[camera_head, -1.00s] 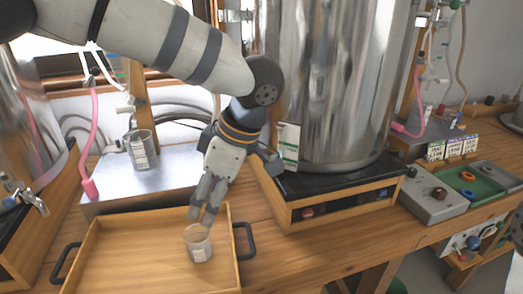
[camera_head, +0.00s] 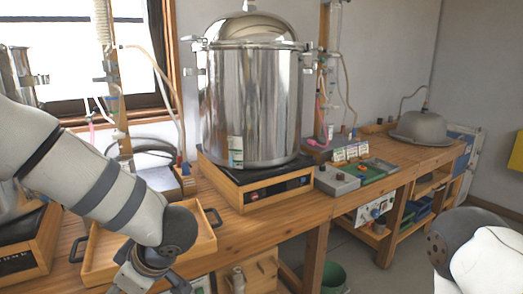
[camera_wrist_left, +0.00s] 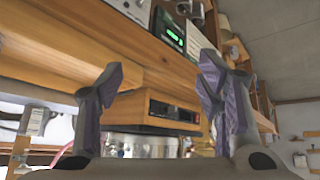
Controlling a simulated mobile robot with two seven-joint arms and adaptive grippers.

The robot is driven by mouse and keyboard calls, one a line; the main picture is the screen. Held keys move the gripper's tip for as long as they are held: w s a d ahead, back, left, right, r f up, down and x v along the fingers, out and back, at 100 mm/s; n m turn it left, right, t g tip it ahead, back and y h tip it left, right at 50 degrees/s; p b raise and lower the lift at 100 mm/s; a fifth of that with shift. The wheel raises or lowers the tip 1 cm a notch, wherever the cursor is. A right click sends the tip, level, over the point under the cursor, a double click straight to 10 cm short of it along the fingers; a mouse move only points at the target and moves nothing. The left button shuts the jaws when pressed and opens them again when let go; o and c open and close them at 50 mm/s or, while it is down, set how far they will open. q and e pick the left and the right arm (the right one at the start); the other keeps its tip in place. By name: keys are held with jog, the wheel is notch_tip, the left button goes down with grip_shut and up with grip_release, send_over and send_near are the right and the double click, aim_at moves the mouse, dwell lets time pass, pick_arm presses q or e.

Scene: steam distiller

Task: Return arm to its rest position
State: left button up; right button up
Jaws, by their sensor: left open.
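My left arm (camera_head: 110,190) comes in from the left in the head view and bends down at a dark elbow joint in front of the wooden tray. Its gripper is cut off by the bottom edge there. In the left wrist view my left gripper (camera_wrist_left: 160,95) is open, with its two purple-padded fingers apart and nothing between them. The wooden tray (camera_head: 204,244) with dark handles is partly hidden behind the arm. No beaker shows in it now. Part of my right arm (camera_head: 480,262) shows at the lower right; its gripper is out of view.
A large steel pot (camera_head: 250,105) stands on a wooden-framed heater (camera_head: 270,190) on the bench. A grey control box (camera_head: 337,180) and green tray (camera_head: 373,170) lie to its right. A green bucket (camera_head: 333,276) stands below. In the wrist view, a wooden edge (camera_wrist_left: 60,65) lies beyond the fingers.

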pick_arm(q)
jog(key=s+f+m+t+h, duration=0.15)
jog(key=s+f+m, duration=0.3)
jog(key=f, duration=0.45)
jog(key=s+f+m+t+h, duration=0.15)
jog(key=s+f+m, duration=0.3)
jog(key=f, duration=0.45)
jog(key=s+d+f+m+g+h, duration=0.1)
jog(key=s+f+m+g+h, duration=0.1)
jog(key=s, duration=0.9)
jog(key=s+d+f+m+g+h, duration=0.1)
jog(key=s+m+g, duration=0.3)
jog(key=s, duration=0.7)
jog(key=shift+d+f+g+h, duration=0.4)
jog(key=shift+f+h, duration=0.2)
jog(key=shift+h, duration=0.1)
